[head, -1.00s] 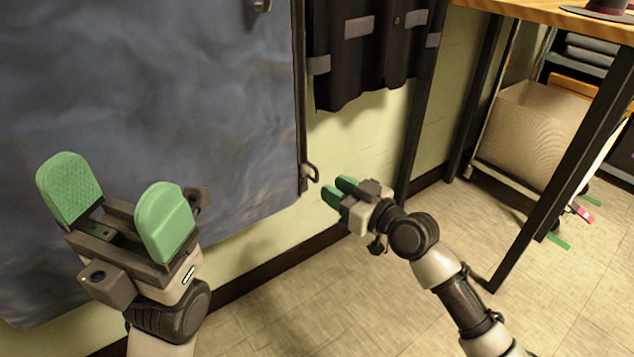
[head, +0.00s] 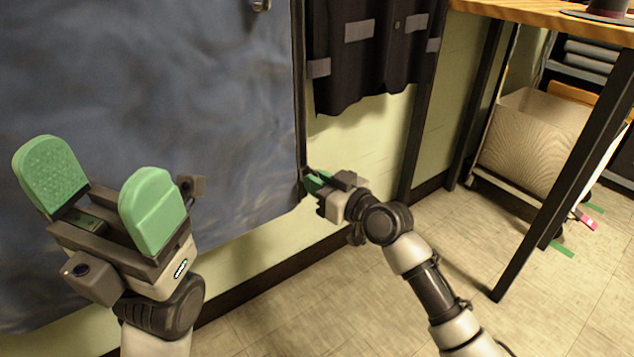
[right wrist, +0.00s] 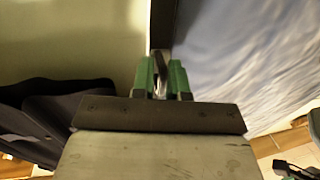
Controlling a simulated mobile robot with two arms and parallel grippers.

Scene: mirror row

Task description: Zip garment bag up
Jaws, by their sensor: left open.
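The blue-grey garment bag (head: 225,120) hangs at the left of the head view, and also shows in the right wrist view (right wrist: 250,65). A dark zipper strip runs down its right edge (head: 299,90). My right gripper (head: 312,183) is at the low end of that strip. In the right wrist view the zipper pull (right wrist: 160,75) stands between its green fingers, which are close together; whether they grip it is unclear. My left gripper (head: 98,200) is open and empty in front of the bag.
A dark garment with grey patches (head: 370,50) hangs right of the bag. A wooden-topped table (head: 540,18) with dark legs stands at the right, with a beige bin (head: 520,140) behind a leg. The floor (head: 400,300) below is clear.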

